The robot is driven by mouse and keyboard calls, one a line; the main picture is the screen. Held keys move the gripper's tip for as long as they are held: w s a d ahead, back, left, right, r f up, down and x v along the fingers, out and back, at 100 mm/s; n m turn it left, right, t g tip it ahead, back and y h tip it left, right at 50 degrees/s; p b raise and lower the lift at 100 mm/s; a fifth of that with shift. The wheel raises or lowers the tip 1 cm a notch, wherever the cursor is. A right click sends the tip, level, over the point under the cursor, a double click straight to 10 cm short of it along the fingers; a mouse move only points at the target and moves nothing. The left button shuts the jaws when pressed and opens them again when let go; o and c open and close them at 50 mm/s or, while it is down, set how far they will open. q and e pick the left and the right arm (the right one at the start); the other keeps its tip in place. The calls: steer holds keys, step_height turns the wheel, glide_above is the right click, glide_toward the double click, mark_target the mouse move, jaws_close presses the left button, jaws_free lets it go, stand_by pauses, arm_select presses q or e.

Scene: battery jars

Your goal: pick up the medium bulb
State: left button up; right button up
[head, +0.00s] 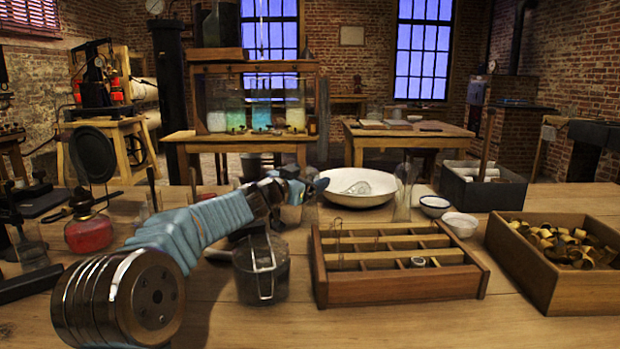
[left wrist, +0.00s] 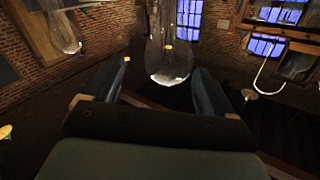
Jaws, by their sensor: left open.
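My left gripper (head: 314,184) reaches forward over the table in the head view, behind the dark lidded pot. In the left wrist view its two fingers (left wrist: 162,74) are spread apart. A clear pear-shaped glass bulb (left wrist: 168,48) shows between and beyond the fingertips; I cannot tell whether it touches them. A second glass bulb (left wrist: 64,32) is at the upper left of that view. In the head view, a tall clear glass piece (head: 403,192) stands right of the white bowl, and clear glass lies in the bowl. I cannot tell by size which is the medium bulb.
The white bowl (head: 340,197), two small bowls and a crate of brass rings (head: 548,285) are also on the table.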

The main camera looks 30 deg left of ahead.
arm_select(q)
steer(key=w+p, duration=0.3)
steer(key=w, duration=0.1)
steer(key=shift+a, duration=0.35)
steer(key=shift+w+f, duration=0.2)
steer(key=shift+w, duration=0.35)
steer(key=c, duration=1.2)
